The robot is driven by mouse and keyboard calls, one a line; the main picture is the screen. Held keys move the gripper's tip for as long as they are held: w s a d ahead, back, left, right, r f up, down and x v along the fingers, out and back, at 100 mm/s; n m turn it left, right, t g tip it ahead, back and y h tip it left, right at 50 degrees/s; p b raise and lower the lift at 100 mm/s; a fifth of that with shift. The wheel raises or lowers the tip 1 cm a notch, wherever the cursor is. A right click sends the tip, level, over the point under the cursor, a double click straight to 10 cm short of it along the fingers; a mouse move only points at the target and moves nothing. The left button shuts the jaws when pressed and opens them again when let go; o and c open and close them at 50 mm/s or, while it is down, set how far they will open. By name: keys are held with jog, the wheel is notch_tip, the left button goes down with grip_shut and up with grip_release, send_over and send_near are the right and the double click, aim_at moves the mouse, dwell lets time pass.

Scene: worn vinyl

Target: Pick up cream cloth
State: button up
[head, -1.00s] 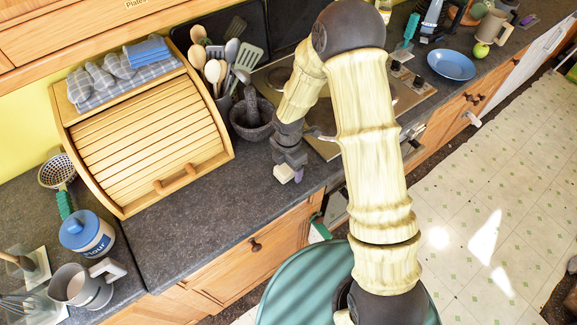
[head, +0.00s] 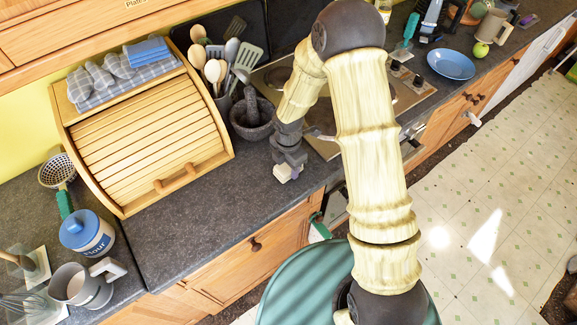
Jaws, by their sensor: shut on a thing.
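My gripper (head: 290,164) is low over the dark countertop (head: 250,180), right of the bread box and in front of the mortar. It is shut on a small cream cloth (head: 284,173). The cloth is bunched at the fingertips, and part of it is hidden by the gripper. From this view I cannot tell whether the cloth touches the counter.
The roll-top bread box (head: 150,140) stands to the left. The mortar with pestle (head: 250,118) is close behind my gripper, near the utensils (head: 222,65). The hob (head: 325,140) lies to the right. The counter in front of the bread box is clear.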

jog(key=shift+r, duration=0.1)
notch_tip(320, 180, up, 10)
jog(key=shift+f+b, duration=0.1)
jog(key=shift+b, duration=0.45)
jog(key=shift+o, duration=1.3)
jog(key=shift+c, duration=0.9)
